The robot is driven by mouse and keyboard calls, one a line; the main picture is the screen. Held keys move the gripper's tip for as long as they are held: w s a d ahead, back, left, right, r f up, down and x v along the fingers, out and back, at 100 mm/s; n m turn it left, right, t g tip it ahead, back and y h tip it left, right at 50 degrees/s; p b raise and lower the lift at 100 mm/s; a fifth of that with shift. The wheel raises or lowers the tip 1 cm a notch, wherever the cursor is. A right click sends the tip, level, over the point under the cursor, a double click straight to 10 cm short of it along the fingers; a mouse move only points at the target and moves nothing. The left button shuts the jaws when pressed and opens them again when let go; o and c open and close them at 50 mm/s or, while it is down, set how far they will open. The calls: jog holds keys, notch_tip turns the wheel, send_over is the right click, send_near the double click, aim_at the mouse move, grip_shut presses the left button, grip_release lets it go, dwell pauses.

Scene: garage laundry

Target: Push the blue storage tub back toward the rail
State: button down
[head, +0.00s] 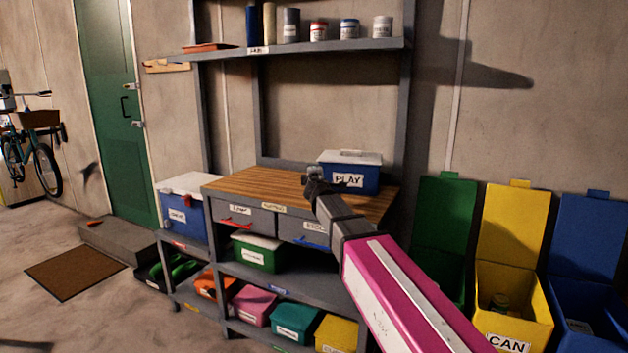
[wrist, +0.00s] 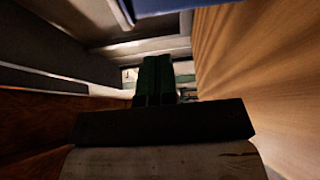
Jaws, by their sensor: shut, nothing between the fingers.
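A blue storage tub (head: 352,179) with a pale grey lid and a "PLAY" label stands upright on the wooden bench top (head: 258,183), towards its back right. A grey rail (head: 285,163) runs along the bench's back edge. My gripper (head: 314,172) is shut and empty, low over the bench at the tub's left front corner. I cannot tell whether it touches the tub. In the wrist view the shut dark fingers (wrist: 158,78) point ahead, with a blue strip, likely the tub (wrist: 175,5), at the top edge. My arm hides part of the bench's right front.
A second blue tub (head: 182,216) with a white lid stands on a lower shelf at left. A high shelf (head: 300,47) with cans hangs above the bench. Green, yellow (head: 512,290) and blue bins stand at right. Bench space left of the gripper is clear.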

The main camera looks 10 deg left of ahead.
jog(key=w, duration=0.1)
jog(key=w+d, duration=0.1)
jog(key=w, duration=0.1)
jog(key=w+d, duration=0.1)
jog(key=shift+w, duration=0.2)
jog(key=shift+w+d, duration=0.6)
jog(key=shift+w, duration=0.15)
jog(key=shift+s, duration=0.1)
